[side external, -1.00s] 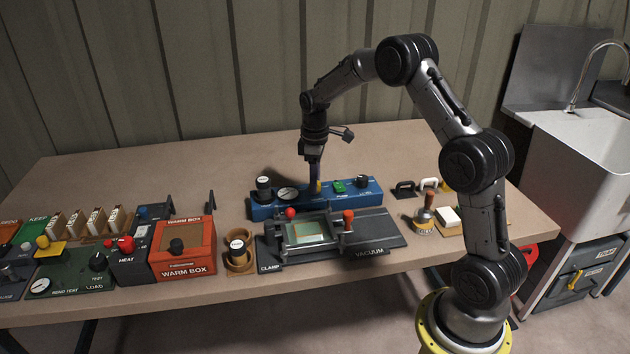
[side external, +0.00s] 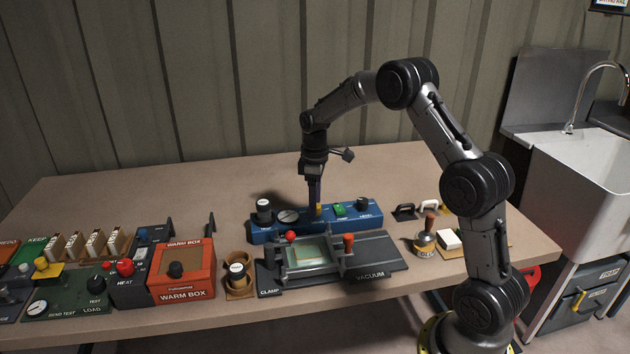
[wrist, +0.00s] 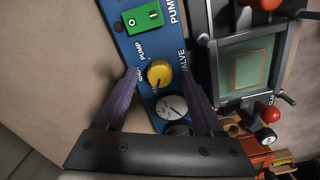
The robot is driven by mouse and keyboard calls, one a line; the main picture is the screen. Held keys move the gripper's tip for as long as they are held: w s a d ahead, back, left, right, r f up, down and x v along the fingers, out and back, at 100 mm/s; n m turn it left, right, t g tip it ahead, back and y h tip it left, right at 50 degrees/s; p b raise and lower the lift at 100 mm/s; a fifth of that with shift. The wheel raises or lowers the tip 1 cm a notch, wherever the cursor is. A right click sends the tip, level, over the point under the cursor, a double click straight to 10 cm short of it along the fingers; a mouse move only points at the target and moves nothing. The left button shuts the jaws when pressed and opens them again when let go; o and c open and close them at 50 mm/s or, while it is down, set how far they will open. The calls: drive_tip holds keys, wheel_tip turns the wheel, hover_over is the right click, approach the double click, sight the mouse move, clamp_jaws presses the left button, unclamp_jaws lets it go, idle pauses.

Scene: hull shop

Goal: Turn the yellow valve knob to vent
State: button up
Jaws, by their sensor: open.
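The yellow valve knob (wrist: 159,73) sits on the blue pump panel (wrist: 133,57), between a green switch and a round gauge. In the wrist view my gripper (wrist: 161,74) is open, with one dark finger on each side of the knob and visible gaps between. In the side view my gripper (side external: 315,211) points straight down at the blue panel (side external: 350,221), and the yellow knob (side external: 319,209) is partly hidden by the fingers. I cannot tell the exact height of the fingertips. The lettering by the knob is partly covered, so its setting is unclear.
The vacuum clamp frame (side external: 375,254) with red and orange knobs stands just in front of the panel. The green switch (wrist: 142,18) and gauge (wrist: 171,107) are close to the fingers. Bare table lies behind.

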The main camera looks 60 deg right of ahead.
wheel_tip(320, 180, up, 13)
idle(0.3)
